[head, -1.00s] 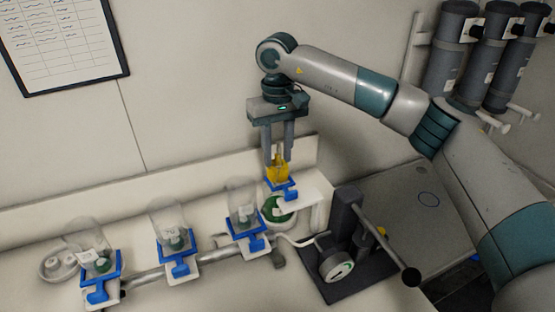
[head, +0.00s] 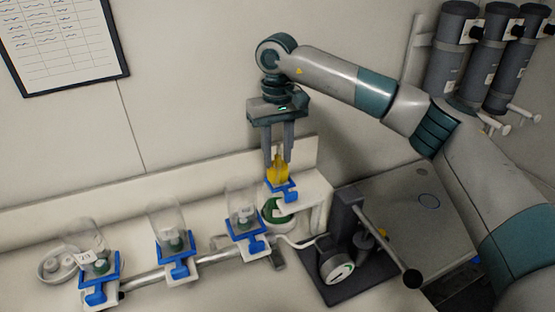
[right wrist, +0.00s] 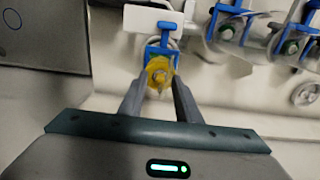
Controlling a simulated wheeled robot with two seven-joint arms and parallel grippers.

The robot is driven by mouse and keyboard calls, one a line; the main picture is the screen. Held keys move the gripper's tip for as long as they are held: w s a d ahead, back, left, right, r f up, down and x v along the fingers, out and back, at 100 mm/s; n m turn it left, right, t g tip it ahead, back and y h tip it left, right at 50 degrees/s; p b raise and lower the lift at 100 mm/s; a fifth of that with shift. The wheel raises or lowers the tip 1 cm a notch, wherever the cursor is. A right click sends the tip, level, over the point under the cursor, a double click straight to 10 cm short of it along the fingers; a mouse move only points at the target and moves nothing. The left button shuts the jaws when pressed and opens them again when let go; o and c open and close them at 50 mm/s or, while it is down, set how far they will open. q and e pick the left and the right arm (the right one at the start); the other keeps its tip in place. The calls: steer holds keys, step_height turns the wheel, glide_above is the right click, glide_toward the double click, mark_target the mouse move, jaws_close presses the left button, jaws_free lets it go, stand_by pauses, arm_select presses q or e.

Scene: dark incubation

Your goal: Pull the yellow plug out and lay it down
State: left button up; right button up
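The yellow plug (head: 278,171) sits upright in a blue-edged holder (head: 283,191) at the right end of the row on the bench. It also shows in the right wrist view (right wrist: 159,73), centred between my fingertips. My right gripper (head: 278,160) points down at it from above, with one finger on each side of the plug. I cannot tell whether the fingers press on it or stand just clear. The plug's lower end is hidden in the holder. My left gripper is not in view.
Several clear vessels (head: 168,221) in blue holders stand along a metal rail (head: 147,280) to the left. A dark lever device (head: 345,240) stands close on the right. A round white dish (head: 56,264) lies at far left. Bare bench shows in front of the rail.

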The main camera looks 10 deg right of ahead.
stand_by(0.6)
jaws_close()
steer(key=shift+r, duration=0.25)
steer(key=shift+r+p, duration=0.95)
steer(key=shift+r, duration=1.85)
